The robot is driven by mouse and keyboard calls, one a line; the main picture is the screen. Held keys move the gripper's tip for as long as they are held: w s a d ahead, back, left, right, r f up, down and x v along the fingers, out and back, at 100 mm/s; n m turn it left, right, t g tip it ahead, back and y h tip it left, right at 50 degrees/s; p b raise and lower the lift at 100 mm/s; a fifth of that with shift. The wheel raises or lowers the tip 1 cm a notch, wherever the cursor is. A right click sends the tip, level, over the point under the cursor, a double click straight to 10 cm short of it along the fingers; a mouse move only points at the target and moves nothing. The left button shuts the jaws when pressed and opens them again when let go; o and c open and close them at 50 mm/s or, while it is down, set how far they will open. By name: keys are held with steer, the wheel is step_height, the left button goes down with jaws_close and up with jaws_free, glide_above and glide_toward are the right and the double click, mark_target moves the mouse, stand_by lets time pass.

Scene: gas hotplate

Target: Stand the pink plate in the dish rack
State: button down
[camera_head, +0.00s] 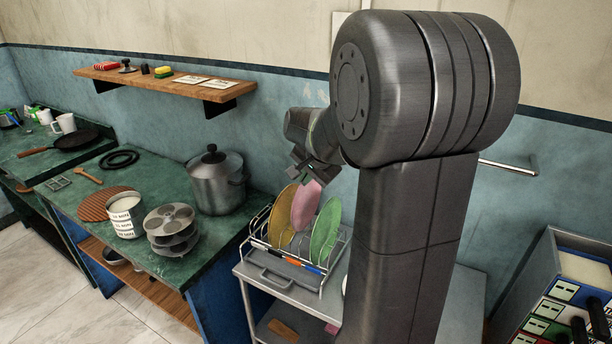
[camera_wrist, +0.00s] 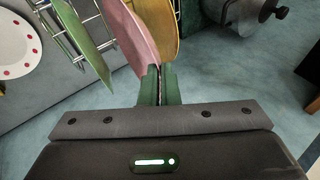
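The pink plate (camera_head: 306,206) is on edge, nearly upright, at the dish rack (camera_head: 324,284) between a yellow plate (camera_head: 281,217) and a green plate (camera_head: 325,232). I cannot tell whether its lower edge rests in the rack. My gripper (camera_head: 304,182) is above the rack at the plate's upper edge. In the wrist view the green fingers (camera_wrist: 158,84) are close together on the rim of the pink plate (camera_wrist: 136,32). The yellow plate (camera_wrist: 165,28) is close beside it on the right, and the green plate (camera_wrist: 82,42) is apart on the left.
The rack stands on a grey cart (camera_head: 285,292). A lidded pot (camera_head: 216,182) and stacked tins (camera_head: 170,228) are on the green counter to the left. A white plate with red dots (camera_wrist: 17,48) lies beyond the green plate. A wall shelf (camera_head: 165,83) is above the counter.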

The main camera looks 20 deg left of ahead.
steer(key=shift+f+b, duration=3)
steer(key=shift+f, duration=1.35)
steer(key=c, duration=1.6)
jaws_free()
steer(key=shift+r, duration=0.1)
steer(key=v, duration=1.3)
steer(key=shift+s+d+r, duration=0.1)
steer(key=shift+d+r, duration=0.05)
steer(key=shift+r, duration=0.15)
